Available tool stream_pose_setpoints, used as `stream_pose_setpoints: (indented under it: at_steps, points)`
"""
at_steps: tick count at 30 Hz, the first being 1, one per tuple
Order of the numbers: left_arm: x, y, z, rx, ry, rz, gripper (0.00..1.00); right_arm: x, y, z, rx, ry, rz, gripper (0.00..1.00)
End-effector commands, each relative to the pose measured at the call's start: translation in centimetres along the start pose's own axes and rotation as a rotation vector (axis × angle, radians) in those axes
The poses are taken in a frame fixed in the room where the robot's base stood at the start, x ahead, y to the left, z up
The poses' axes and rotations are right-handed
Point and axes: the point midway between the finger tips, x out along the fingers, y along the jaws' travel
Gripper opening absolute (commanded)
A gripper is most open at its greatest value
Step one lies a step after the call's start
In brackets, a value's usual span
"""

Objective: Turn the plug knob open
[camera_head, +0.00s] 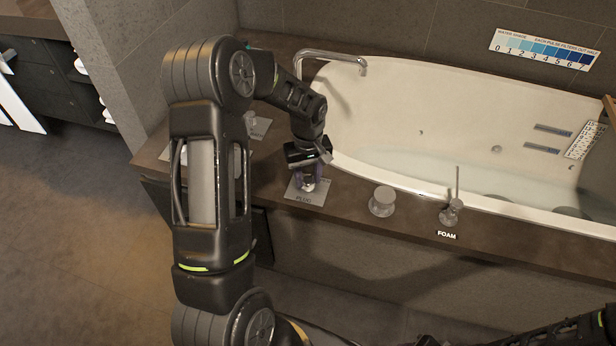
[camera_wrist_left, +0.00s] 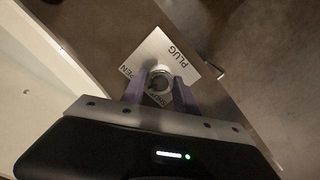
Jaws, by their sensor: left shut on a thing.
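The plug knob (camera_head: 308,184) is a small metal knob on a square plate (camera_head: 309,197) marked PLUG, set on the brown tub ledge. My left gripper (camera_head: 309,181) points down over it and is shut on the knob. In the left wrist view the knob (camera_wrist_left: 159,85) sits between the two purple fingers (camera_wrist_left: 160,90). The plate (camera_wrist_left: 152,51) there shows PLUG and part of the word OPEN. The knob's exact turn angle is hard to tell. My right gripper is not in view; only a dark arm part shows at the lower right.
A round grey knob (camera_head: 382,201) and a FOAM fitting with a thin upright stem (camera_head: 452,211) stand right of the plate. The white tub (camera_head: 400,110) holds water behind them. A curved faucet (camera_head: 335,57) is at the back.

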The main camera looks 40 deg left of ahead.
Motion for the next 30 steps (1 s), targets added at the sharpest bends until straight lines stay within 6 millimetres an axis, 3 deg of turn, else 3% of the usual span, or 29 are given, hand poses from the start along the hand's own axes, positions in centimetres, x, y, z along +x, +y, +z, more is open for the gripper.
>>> stream_pose_setpoints:
  at_steps: [12, 29, 30]
  points:
    - [-0.05, 0.05, -0.05, 0.263, 0.002, 0.001, 0.0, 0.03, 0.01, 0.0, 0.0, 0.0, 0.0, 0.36]
    - [-0.05, 0.06, -0.05, 0.31, 0.002, 0.001, 0.0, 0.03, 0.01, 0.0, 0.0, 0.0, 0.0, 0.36]
    - [-0.05, 0.06, -0.05, 0.31, 0.002, 0.001, 0.37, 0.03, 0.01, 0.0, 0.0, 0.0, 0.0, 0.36]
